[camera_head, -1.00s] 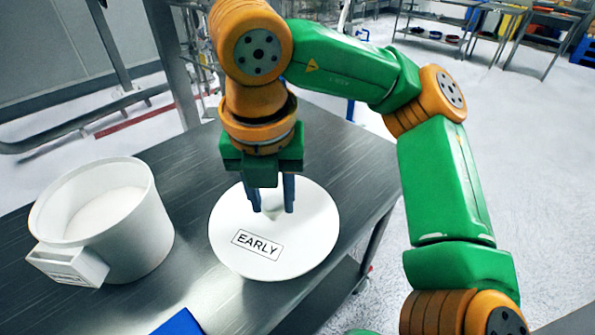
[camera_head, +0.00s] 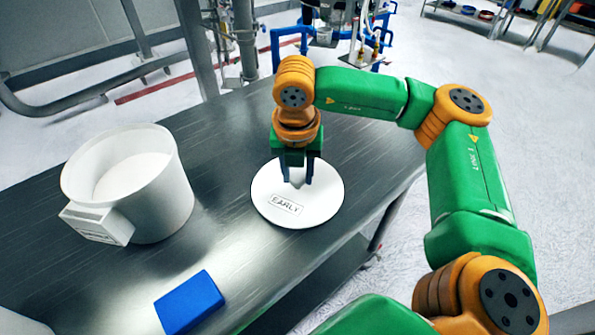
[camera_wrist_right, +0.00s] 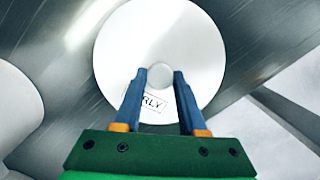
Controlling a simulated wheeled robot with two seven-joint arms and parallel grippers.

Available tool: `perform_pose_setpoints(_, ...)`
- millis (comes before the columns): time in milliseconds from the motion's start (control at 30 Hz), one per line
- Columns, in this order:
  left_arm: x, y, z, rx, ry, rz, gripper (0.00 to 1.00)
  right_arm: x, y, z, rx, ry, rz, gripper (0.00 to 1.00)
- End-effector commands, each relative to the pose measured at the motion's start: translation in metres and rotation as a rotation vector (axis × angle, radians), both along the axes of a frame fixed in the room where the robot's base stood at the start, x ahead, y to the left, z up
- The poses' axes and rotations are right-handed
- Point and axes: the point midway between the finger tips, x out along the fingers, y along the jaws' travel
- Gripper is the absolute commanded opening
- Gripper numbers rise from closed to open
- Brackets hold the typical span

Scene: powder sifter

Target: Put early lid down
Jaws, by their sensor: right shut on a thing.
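The early lid (camera_head: 300,218) is a round white disc with a label reading "EARLY". It lies flat over the metal table, right of the white container; I cannot tell whether it touches the tabletop. It also shows in the right wrist view (camera_wrist_right: 160,40), label partly hidden by a finger. My right gripper (camera_head: 297,183) points down and is shut on the lid's small central knob (camera_wrist_right: 160,73), one blue finger on each side. My left gripper is not in view.
A white container (camera_head: 165,200) with white powder inside and a boxy label holder stands open on the table at left. A blue block (camera_head: 189,302) lies near the front. The metal table (camera_head: 225,140) is bare behind and between them; its right edge is close to the lid.

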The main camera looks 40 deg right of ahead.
Motion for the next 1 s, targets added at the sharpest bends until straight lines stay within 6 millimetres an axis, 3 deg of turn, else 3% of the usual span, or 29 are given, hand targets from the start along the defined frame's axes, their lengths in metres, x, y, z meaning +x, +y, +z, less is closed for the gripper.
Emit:
perform_pose_setpoints(33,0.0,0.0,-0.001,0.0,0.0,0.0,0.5,0.0,0.0,-0.001,0.0,0.0,0.0,0.48)
perform_pose_setpoints(100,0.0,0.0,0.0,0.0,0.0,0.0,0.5,0.0,0.0,0.0,0.0,0.0,0.0,0.67)
perform_pose_setpoints(133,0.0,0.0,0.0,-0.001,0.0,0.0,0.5,0.0,0.0,0.0,0.0,0.0,0.0,0.7)
perform_pose_setpoints(367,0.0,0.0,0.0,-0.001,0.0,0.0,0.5,0.0,0.0,0.0,0.0,0.0,0.0,0.7)
perform_pose_setpoints(500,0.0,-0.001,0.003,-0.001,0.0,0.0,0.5,0.0,0.001,0.012,0.002,-0.003,0.0,0.7)
perform_pose_setpoints(833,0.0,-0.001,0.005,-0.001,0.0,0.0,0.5,-0.01,0.01,0.101,0.001,-0.003,0.001,0.7)
perform_pose_setpoints(1000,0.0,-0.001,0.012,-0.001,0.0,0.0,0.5,-0.013,0.012,0.122,0.0,-0.001,0.001,0.7)
